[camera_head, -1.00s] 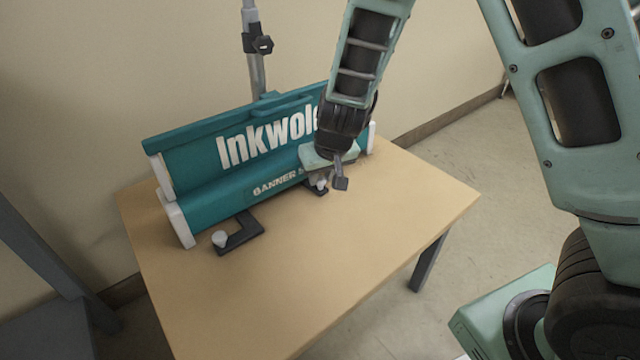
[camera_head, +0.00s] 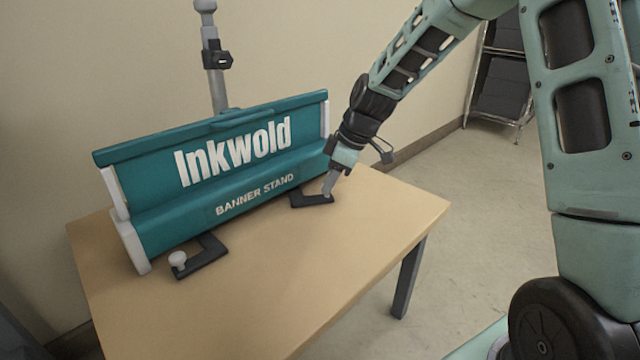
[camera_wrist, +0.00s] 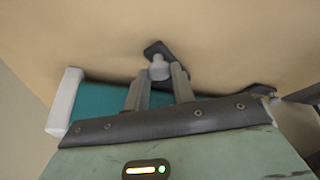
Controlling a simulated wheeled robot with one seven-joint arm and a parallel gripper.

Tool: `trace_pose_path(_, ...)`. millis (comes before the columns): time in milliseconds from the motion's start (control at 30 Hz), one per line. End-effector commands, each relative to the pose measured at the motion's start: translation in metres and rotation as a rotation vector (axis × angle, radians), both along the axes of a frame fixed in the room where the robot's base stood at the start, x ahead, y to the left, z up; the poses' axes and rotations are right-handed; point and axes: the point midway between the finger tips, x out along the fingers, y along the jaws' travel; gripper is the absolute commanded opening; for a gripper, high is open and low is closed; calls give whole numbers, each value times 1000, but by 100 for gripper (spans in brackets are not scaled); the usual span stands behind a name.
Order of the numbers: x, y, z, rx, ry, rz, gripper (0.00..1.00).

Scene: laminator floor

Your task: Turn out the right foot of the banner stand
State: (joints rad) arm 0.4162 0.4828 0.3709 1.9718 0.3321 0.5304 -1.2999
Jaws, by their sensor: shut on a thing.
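The teal banner stand (camera_head: 170,215) with white end caps stands on the table. Its right foot (camera_head: 308,201) is a dark angled bar in front of the base, its outer part reaching to the right in the head view. My gripper (camera_head: 327,190) is down at that outer end, fingers shut on the foot's pale knob, which the head view mostly hides. In the wrist view the knob (camera_wrist: 160,68) shows between the fingertips (camera_wrist: 160,80), with the dark foot (camera_wrist: 154,48) beyond. The left foot (camera_head: 208,257), with its white knob (camera_head: 178,260), also lies in front of the base.
The wooden table (camera_head: 300,285) has clear room in front of and right of the stand. A grey pole (camera_head: 215,85) with a black clamp rises behind the stand. A shelf rack (camera_head: 500,75) stands at the far right.

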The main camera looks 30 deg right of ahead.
Motion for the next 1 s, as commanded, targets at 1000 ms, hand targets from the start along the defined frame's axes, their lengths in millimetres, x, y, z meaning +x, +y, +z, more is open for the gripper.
trace_pose_path(1000, 46, -51, 0, 0, 1, 580, 0)
